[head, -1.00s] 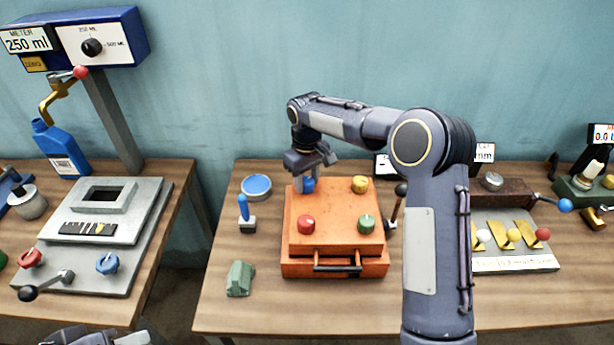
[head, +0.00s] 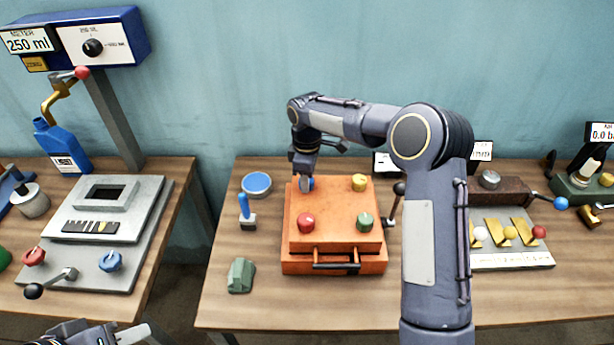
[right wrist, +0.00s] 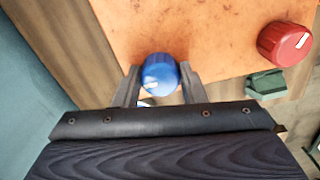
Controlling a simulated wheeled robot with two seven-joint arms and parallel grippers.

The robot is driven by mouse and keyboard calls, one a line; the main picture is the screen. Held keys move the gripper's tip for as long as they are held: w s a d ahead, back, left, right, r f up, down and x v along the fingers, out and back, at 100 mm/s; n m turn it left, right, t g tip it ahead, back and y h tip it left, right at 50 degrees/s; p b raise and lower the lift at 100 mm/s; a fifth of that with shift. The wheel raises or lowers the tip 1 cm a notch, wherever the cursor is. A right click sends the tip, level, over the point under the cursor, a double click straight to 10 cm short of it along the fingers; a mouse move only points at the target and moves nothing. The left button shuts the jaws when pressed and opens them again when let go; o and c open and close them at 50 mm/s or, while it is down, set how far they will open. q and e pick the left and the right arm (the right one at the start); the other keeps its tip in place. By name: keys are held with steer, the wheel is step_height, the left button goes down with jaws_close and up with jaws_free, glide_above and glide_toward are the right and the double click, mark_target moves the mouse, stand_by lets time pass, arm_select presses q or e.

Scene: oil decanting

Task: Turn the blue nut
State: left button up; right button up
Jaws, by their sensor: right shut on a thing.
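The blue nut (head: 310,184) sits at the far left corner of the orange box's (head: 335,262) top, partly hidden by my right gripper (head: 306,184). In the right wrist view the blue nut (right wrist: 160,75) has a white mark and lies between the two fingers of my right gripper (right wrist: 158,84), which is shut on it. The red nut (head: 306,222), the yellow nut (head: 359,183) and the green nut (head: 365,222) sit at the other corners. My left gripper (head: 95,335) is only partly in view at the bottom left, and its fingertips do not show clearly.
A blue-handled tool (head: 244,208), a blue round dish (head: 256,184) and a green block (head: 241,275) stand left of the box. A lever with a dark knob (head: 398,189) is at its right. A gap separates the two tables. The front table strip is clear.

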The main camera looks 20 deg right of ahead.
steer(key=shift+r, duration=0.1)
stand_by(0.4)
steer(key=o, duration=1)
step_height(320, 180, up, 8)
steer(key=shift+f+b, duration=0.2)
steer(key=shift+b, duration=0.4)
steer(key=shift+r, duration=0.1)
